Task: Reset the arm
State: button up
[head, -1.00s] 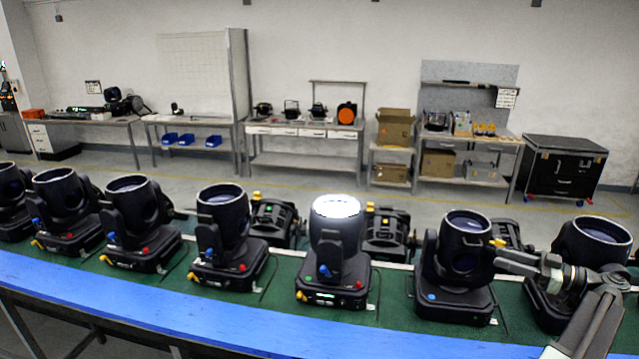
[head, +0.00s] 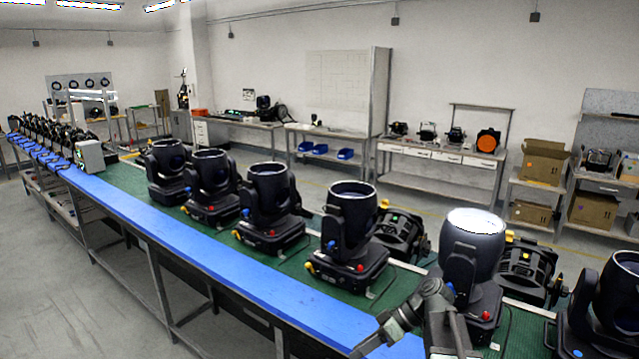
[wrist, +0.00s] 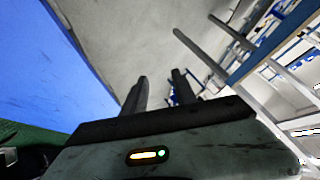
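My arm shows at the lower right of the head view, bent at a raised joint. My gripper (head: 366,347) hangs down and left from it, over the blue front edge of the bench and short of the lamps. In the wrist view its two dark fingers (wrist: 160,74) stand apart with grey floor between them, so it is open and empty.
The long green bench top (head: 225,238) with a blue front strip (head: 200,265) carries several dark lamps in a row. Workbenches with cartons (head: 543,162) line the wall. The floor at lower left (head: 50,300) is clear.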

jog(key=s+a+f+m+h+b, duration=0.1)
jog(key=s+a+f+m+h, duration=0.1)
jog(key=s+a+f+h, duration=0.3)
jog(key=d+f+m+h, duration=0.4)
jog(key=d+m, duration=0.5)
jog(key=d, duration=0.1)
jog(key=shift+d+f+m+t+h, duration=0.15)
jog(key=shift+f+m+t+h, duration=0.15)
jog(key=shift+t, duration=0.1)
